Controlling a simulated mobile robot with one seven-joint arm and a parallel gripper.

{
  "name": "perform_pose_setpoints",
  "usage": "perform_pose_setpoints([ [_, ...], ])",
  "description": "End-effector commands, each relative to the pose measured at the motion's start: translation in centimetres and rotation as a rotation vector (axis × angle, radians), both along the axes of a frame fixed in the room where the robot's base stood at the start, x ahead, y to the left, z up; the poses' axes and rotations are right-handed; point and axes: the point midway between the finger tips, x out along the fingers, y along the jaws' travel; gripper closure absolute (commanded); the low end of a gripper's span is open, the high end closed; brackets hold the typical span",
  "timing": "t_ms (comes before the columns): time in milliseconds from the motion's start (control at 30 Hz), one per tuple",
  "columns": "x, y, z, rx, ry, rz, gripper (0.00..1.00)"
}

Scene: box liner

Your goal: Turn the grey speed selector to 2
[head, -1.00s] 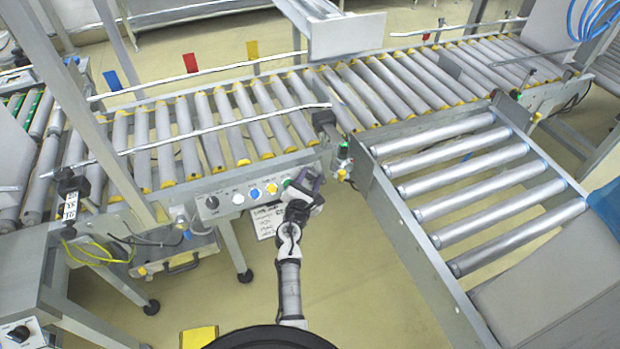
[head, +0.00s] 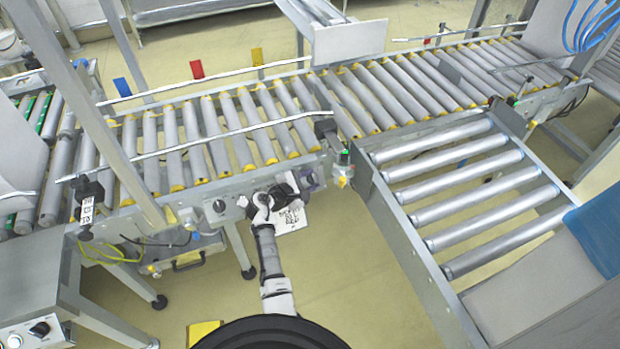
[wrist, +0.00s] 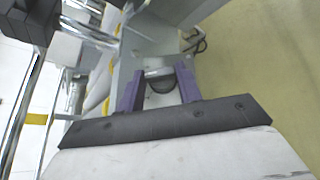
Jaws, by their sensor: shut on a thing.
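My gripper (head: 311,182) is at the right end of the control panel, on the front side of the roller conveyor. In the wrist view, the two purple fingers of my gripper (wrist: 159,82) are on either side of a rounded grey and dark knob (wrist: 160,86). The fingers are shut on it. It appears to be the grey speed selector, but its pointer and scale cannot be read. In the head view, my wrist hides it and part of the panel. A black knob (head: 219,206) shows further left on the panel.
The roller conveyor (head: 230,112) runs behind the panel. A side roller section (head: 480,190) with a metal frame stands to the right. A post with a green-lit sensor (head: 345,160) is close to my gripper. Open floor (head: 350,270) lies in front.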

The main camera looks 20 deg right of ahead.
Motion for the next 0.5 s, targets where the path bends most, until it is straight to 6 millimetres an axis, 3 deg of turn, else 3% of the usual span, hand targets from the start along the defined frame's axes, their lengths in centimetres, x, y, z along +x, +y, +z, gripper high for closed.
perform_pose_setpoints([
  [500,0.22,-0.06,0.23,0.077,-0.001,-0.089,0.88],
])
